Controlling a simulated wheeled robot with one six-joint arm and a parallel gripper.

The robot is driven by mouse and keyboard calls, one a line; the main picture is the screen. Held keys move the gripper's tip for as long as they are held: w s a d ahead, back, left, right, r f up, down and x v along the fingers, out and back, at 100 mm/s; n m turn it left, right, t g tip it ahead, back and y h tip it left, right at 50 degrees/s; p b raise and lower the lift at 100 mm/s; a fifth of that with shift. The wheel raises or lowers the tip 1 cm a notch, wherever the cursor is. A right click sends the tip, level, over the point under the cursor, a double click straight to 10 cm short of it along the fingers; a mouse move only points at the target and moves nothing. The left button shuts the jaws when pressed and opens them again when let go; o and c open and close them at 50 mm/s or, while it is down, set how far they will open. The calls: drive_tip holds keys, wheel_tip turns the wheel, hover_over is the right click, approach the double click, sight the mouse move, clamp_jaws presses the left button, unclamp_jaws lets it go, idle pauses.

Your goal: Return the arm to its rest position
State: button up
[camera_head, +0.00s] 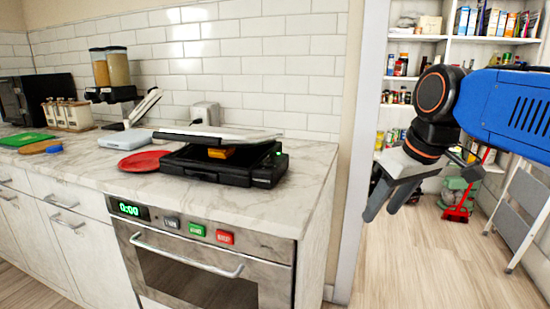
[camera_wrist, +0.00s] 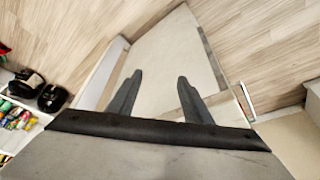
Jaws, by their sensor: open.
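My gripper (camera_head: 382,201) hangs from my blue arm at the right of the head view, in front of the doorway to the shelving. Its fingers point down and to the left. In the wrist view my gripper (camera_wrist: 157,95) shows two dark fingers spread apart with nothing between them. It is clear of the counter (camera_head: 265,205) and touches nothing that I can see.
A black appliance (camera_head: 235,172) with a raised light lid holds something orange, beside a red plate (camera_head: 143,161). An oven (camera_head: 200,275) is below. Stocked shelves (camera_head: 459,48) and a step ladder (camera_head: 521,222) stand at right. The wooden floor (camera_head: 420,265) below my gripper is clear.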

drive_tip(key=s+d+f+m+h, duration=0.1)
drive_tip(key=s+d+f+m, duration=0.1)
drive_tip(key=s+f, duration=0.4)
drive_tip(key=s+d+f+m+t, duration=0.1)
drive_tip(key=s+d+f, duration=0.3)
drive_tip(key=f, duration=0.9)
drive_tip(key=shift+s+d+m+h, duration=0.2)
drive_tip(key=shift+s+m+h, duration=0.2)
drive_tip(key=shift+s+m, duration=0.55)
drive_tip(key=shift+s+r, duration=0.1)
drive_tip(key=shift+s, duration=0.05)
